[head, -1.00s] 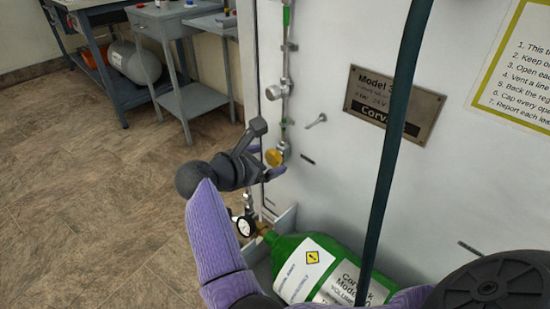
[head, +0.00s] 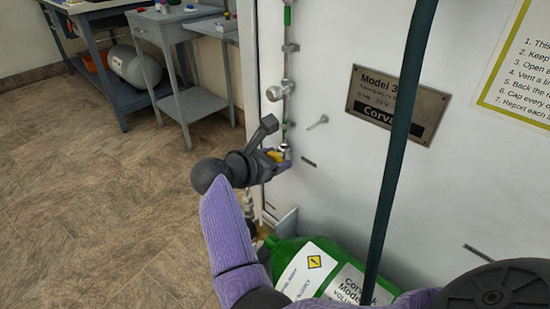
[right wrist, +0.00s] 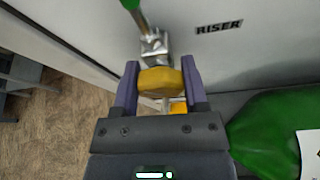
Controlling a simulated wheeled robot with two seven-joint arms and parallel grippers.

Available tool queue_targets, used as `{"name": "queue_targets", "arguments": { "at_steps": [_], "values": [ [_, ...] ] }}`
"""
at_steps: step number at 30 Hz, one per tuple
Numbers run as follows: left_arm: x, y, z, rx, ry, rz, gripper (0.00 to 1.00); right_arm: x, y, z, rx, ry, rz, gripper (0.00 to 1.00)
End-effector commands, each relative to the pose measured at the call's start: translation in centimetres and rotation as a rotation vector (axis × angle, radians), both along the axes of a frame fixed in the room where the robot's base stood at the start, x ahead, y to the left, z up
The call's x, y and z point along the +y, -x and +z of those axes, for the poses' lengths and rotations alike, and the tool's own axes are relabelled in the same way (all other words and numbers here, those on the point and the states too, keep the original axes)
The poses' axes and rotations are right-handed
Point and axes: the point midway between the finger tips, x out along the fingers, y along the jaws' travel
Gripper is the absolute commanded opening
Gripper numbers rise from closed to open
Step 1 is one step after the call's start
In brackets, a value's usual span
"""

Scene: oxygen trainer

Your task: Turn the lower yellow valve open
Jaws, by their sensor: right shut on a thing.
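The lower yellow valve (right wrist: 160,80) is a round yellow knob on a metal fitting (right wrist: 154,45) of the riser pipe. In the right wrist view it sits between the two purple fingers of my right gripper (right wrist: 160,88), which is shut on it. In the head view the right gripper (head: 279,158) covers most of the valve (head: 275,155), and only a bit of yellow shows. Another yellow part (right wrist: 178,107) shows behind the valve in the right wrist view. My left gripper is not in view.
Grey tables (head: 175,60) stand at back left; the tiled floor (head: 110,200) is clear.

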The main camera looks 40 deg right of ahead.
Motion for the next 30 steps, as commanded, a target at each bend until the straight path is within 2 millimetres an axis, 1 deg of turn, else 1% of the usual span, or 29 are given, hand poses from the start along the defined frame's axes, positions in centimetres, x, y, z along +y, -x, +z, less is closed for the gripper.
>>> {"name": "queue_targets", "arguments": {
  "at_steps": [3,6,8,14,15,17,18,19,20,27,29,30],
  "values": [
    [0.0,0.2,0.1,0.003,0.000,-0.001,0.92,0.1,-0.1,0.0,0.186,0.011,0.001,0.00],
    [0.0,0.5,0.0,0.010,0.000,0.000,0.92,0.0,-0.1,-0.1,0.315,0.022,0.001,0.00],
    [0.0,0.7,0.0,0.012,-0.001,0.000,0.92,0.0,-0.1,-0.1,0.343,0.025,0.001,0.00],
    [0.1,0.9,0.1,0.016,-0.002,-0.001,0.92,0.0,-0.1,0.0,0.343,0.026,0.000,0.00],
    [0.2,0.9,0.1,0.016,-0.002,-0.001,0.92,0.0,-0.1,0.0,0.343,0.026,0.000,0.61],
    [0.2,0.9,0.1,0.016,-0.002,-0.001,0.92,0.0,-0.1,0.0,0.342,0.026,0.000,0.74],
    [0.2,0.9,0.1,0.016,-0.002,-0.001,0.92,0.0,-0.1,0.0,0.342,0.026,0.000,0.82],
    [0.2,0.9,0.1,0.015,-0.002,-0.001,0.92,0.0,-0.1,0.0,0.342,0.026,0.000,0.89],
    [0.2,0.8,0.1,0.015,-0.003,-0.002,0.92,0.0,-0.1,0.0,0.342,0.026,0.000,0.92],
    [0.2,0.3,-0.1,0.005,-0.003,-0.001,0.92,0.0,-0.1,0.0,0.341,0.026,0.001,0.92],
    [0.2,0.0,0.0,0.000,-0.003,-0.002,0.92,0.4,-0.1,0.2,0.339,0.025,0.001,0.92],
    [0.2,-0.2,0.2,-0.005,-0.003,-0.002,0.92,0.9,-0.1,0.5,0.339,0.024,0.002,0.92]
  ]
}}
